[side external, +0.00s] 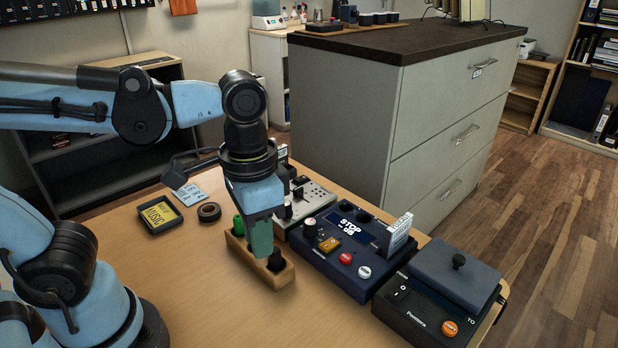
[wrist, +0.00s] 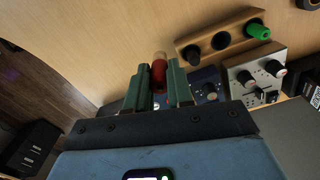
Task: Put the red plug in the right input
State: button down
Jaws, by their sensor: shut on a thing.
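My gripper (side external: 262,245) points down over the wooden holder (side external: 246,268) on the table, in the side view. In the wrist view my gripper (wrist: 158,68) has its green fingers shut on the red plug (wrist: 158,76). The plug's pale, pinkish end shows beyond the fingertips. The plug is hidden in the side view. The holder (wrist: 237,23) lies to the right of the fingers in the wrist view, with a green plug (wrist: 259,31) at one end and dark round spots along it. I cannot make out which socket is the right input.
A grey-white panel with knobs (side external: 316,200), a dark blue console (side external: 330,262) reading STOP and a black lidded device (side external: 425,320) line the table's right side. A yellow-labelled box (side external: 160,214) and a tape roll (side external: 209,212) lie left. The front table is clear.

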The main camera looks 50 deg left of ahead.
jog(key=shift+w, duration=0.1)
jog(key=w+d+r, duration=0.1)
jog(key=w+r, duration=0.1)
jog(key=w, duration=1.2)
jog(key=w+a+f, duration=0.2)
jog(key=w+f, duration=0.3)
jog(key=w, duration=0.7)
jog(key=shift+w+f, duration=0.1)
jog(key=shift+f, duration=2.6)
jog(key=shift+f, duration=0.6)
jog(key=c, duration=1.3)
grip_release()
jog(key=shift+r, duration=5.5)
